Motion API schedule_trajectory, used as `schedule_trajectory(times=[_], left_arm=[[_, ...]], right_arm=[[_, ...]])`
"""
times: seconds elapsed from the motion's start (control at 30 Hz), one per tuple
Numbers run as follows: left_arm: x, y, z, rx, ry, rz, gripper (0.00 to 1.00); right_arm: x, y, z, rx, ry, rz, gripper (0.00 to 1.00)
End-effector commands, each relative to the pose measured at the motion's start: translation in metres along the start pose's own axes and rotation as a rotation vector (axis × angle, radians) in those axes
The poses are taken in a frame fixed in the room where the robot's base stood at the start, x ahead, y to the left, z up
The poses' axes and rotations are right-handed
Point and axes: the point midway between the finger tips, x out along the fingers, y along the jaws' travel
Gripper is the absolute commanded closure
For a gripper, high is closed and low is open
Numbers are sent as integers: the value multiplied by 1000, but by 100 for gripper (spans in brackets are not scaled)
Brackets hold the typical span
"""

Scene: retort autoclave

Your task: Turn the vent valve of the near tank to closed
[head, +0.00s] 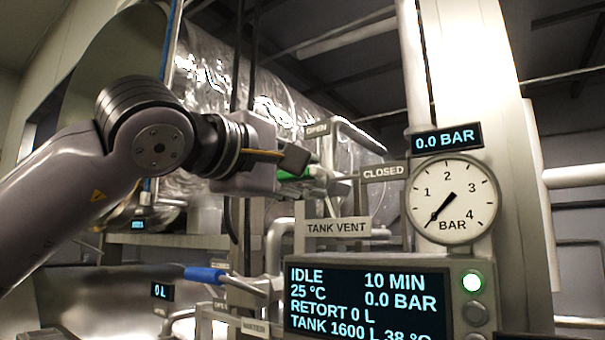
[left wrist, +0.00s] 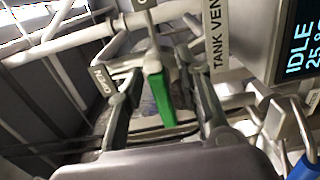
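In the left wrist view the green lever (left wrist: 160,98) lies between the two fingers of my left gripper (left wrist: 165,85). The fingers are apart, with a visible gap on each side of the lever. My right gripper is not in view.
A display panel (head: 365,297) reads IDLE, and a round gauge (head: 451,202) points near zero. A blue-handled lever (head: 204,275) sits below my left arm. Metal pipes (head: 355,137) and a white post (head: 480,80) stand close to the valve.

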Motion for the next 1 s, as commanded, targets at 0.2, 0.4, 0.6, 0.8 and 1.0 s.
schedule_trajectory(times=[0.2,0.4,0.6,0.8,1.0], left_arm=[[0,0,0,-1,1,0,67],[-14,1,-1,0,1,2,67],[-54,1,-2,0,2,3,67],[-94,0,-1,0,2,3,67],[-116,0,-1,-1,1,1,67]], right_arm=[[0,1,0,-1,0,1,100],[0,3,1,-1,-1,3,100],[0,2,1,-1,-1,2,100],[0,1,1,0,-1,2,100],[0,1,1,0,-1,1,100]])
